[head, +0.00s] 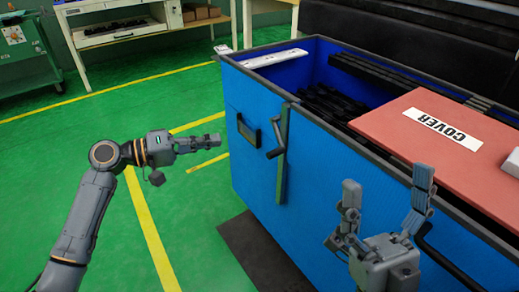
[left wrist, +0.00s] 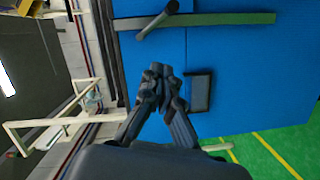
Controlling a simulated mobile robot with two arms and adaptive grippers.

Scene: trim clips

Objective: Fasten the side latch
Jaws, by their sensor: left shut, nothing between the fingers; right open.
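The blue crate (head: 257,165) has a grey vertical strip (head: 283,165) on its side. In the left wrist view the lever (left wrist: 158,20) lies across the strip (left wrist: 225,18), beyond my fingertips. A dark rectangular frame (head: 248,131) is on the panel left of the latch; it also shows in the left wrist view (left wrist: 201,92). My left gripper (head: 220,141) is shut and empty, left of the crate and apart from the latch. My right gripper (head: 387,188) is open and empty by the crate's front.
A red board marked COVER (head: 390,120) lies over the crate's right part. Dark parts (head: 325,103) and a white strip (head: 275,58) are in the open left part. A dark mat (head: 255,250) lies below.

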